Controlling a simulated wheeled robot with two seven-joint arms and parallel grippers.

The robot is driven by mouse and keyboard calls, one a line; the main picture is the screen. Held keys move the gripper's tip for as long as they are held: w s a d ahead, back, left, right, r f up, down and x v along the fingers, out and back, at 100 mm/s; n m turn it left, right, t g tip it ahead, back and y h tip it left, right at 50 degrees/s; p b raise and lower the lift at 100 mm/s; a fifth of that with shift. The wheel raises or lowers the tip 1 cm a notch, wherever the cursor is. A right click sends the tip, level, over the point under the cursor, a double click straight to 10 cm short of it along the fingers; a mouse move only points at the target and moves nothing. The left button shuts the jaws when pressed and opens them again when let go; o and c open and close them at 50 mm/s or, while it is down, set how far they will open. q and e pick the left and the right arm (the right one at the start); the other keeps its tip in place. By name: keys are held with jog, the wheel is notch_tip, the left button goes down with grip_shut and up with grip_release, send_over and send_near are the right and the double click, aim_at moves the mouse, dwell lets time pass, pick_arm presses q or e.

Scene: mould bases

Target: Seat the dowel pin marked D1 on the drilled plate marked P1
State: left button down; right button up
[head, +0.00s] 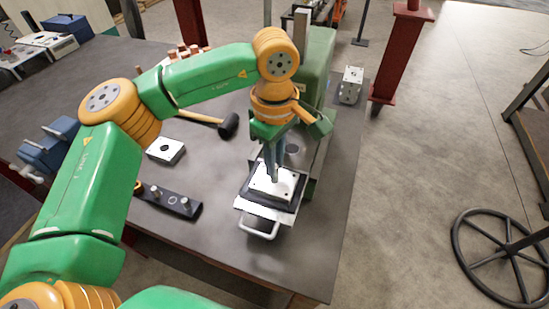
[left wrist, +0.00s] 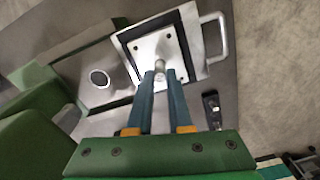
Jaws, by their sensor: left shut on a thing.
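A light drilled plate (head: 290,186) lies on a dark-edged metal fixture at the front of the bench. The left wrist view shows small dark holes near the corners of this plate (left wrist: 147,48). My left gripper (head: 275,174) points down over the plate. Its blue fingers (left wrist: 160,76) are shut on a short silver pin (left wrist: 160,66), whose visible end is over the plate. I cannot tell whether the pin's lower end is in a hole or above it. No D1 or P1 mark is readable. My right gripper is not in view.
A dark strip (head: 171,201) with several pins stands left of the fixture. Another light plate (head: 165,151) and a mallet (head: 229,125) lie behind it. A metal handle (head: 258,229) sticks out at the fixture's front. A green machine body (head: 317,65) stands behind.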

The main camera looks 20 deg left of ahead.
pick_arm(q)
jog(key=shift+f, duration=0.35)
jog(key=c, duration=0.8)
grip_release()
jog(key=shift+o, duration=0.2)
jog(key=shift+r+b, duration=0.1)
jog(key=shift+b, duration=0.2)
